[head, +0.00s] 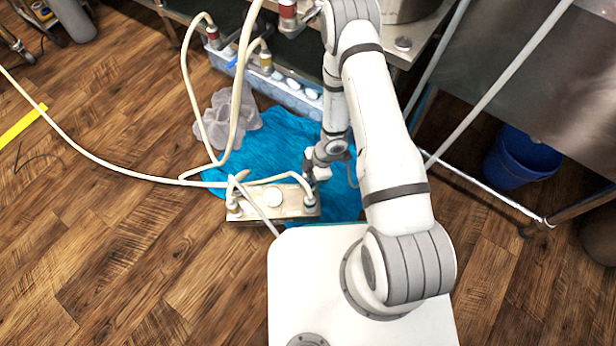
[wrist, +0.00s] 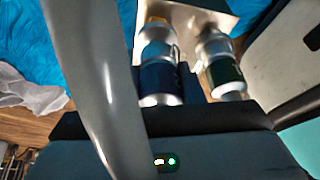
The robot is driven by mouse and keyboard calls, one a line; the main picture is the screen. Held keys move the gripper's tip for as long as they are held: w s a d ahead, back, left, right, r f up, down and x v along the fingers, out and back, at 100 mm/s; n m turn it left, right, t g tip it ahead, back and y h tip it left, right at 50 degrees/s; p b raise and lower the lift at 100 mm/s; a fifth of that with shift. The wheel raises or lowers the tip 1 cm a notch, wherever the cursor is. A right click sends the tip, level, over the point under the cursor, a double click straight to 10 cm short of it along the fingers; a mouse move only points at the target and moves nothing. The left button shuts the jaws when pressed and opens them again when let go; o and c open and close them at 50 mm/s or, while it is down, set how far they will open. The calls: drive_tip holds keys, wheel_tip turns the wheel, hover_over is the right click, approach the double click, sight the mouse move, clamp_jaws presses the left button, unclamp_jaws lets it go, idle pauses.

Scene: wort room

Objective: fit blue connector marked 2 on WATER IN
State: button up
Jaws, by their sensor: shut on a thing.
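My gripper (head: 311,178) is at the right end of a pale metal box (head: 268,211) on the floor. In the wrist view my gripper (wrist: 162,92) is shut on a connector with a dark blue band (wrist: 160,82). The connector's pale end points at the metal plate (wrist: 205,18); I cannot tell whether it is seated. Beside it is another connector with a dark green band (wrist: 226,72), apart from the jaws. A pale hose (wrist: 95,80) crosses close in front of the wrist camera. No number or WATER IN label is readable.
A blue cloth (head: 270,140) lies under and behind the box. Hoses (head: 120,172) trail left across the wood floor. A rack with more connectors (head: 290,92) stands behind. A blue bucket (head: 522,158) is at right.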

drive_tip(key=shift+f+b, duration=0.5)
drive_tip(key=shift+f, duration=0.3)
drive_tip(key=o, duration=1.1)
drive_tip(key=shift+o, duration=0.2)
drive_tip(key=p+v, duration=0.4)
drive_tip(key=v, duration=0.3)
drive_tip(key=shift+r, duration=0.35)
